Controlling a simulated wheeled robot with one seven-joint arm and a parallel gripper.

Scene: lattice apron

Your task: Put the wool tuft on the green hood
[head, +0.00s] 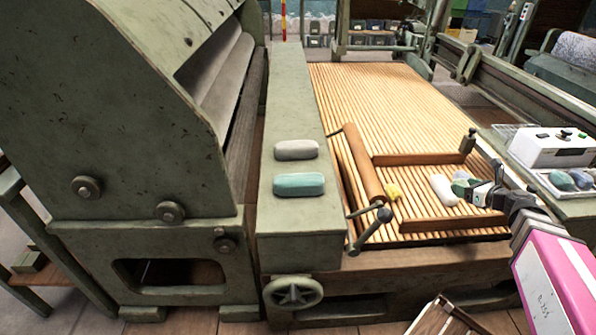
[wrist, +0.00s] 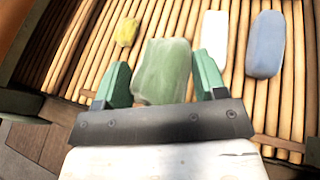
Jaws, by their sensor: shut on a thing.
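My gripper (head: 478,190) is over the slatted wooden lattice at the right. In the wrist view, my gripper (wrist: 152,88) is shut on a soft, pale green wool tuft (wrist: 163,72), which sits between its green fingers. Whether the tuft touches the slats is unclear. The large green machine hood (head: 100,90) stands at the left of the head view, with a sloping edge. A flat green ledge (head: 290,220) lies between it and the lattice.
A grey piece (head: 296,150) and a teal piece (head: 298,185) lie on the ledge. Yellow (wrist: 127,31), white (wrist: 213,40) and blue (wrist: 265,44) tufts lie on the lattice (head: 370,90). A wooden roller (head: 362,165) and a lever knob (head: 385,214) stand between my gripper and the ledge.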

